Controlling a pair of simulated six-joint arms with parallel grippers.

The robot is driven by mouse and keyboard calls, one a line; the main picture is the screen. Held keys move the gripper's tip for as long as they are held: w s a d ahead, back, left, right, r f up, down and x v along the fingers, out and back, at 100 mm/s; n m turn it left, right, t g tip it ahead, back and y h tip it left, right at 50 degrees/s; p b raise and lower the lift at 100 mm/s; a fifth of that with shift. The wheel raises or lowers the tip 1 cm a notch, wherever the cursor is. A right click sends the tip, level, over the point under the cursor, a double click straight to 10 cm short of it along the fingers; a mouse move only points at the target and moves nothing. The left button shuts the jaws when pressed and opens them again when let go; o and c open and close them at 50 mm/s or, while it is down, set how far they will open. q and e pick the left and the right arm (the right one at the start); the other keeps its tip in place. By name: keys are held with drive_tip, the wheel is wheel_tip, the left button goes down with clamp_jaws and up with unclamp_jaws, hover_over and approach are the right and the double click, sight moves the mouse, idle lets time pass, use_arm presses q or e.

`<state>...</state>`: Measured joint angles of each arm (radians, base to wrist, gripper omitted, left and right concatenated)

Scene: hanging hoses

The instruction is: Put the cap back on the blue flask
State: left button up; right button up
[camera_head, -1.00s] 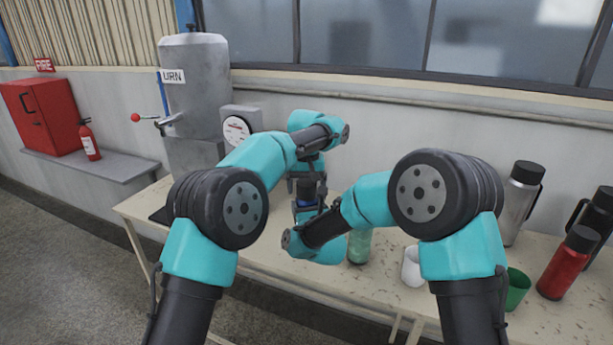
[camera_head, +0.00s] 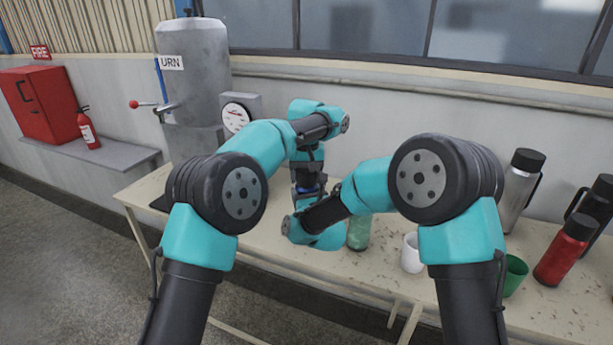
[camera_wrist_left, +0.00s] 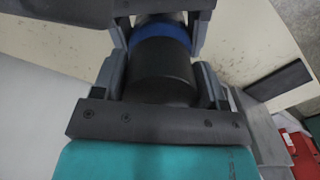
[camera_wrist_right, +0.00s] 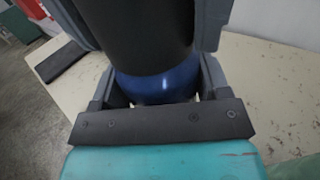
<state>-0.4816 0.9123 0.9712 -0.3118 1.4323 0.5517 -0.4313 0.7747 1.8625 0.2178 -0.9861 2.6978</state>
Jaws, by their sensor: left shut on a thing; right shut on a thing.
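The blue flask (camera_wrist_right: 157,84) is between the fingers of my right gripper (camera_wrist_right: 155,92), which is shut on it. In the head view only a small blue patch (camera_head: 307,188) shows between my arms. The black cap (camera_wrist_left: 163,72) is between the fingers of my left gripper (camera_wrist_left: 161,80), which is shut on it. In the left wrist view the flask's blue body (camera_wrist_left: 165,32) shows right beyond the cap. The cap is in line over the flask's top. I cannot tell whether it is seated or has a gap, as the grippers hide the joint.
A pale green bottle (camera_head: 358,232), a white cup (camera_head: 411,253) and a green cup (camera_head: 515,275) stand on the table (camera_head: 375,275). A red flask (camera_head: 566,250) and a steel flask (camera_head: 519,190) are at right. The urn (camera_head: 195,90) stands back left.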

use_arm(q)
drive_tip(key=o, duration=1.1)
drive_tip(key=shift+r, duration=0.1)
wheel_tip(320, 180, up, 10)
drive_tip(key=shift+w, duration=0.1)
drive_tip(key=shift+r, duration=0.9)
use_arm(e)
drive_tip(key=o, duration=1.8)
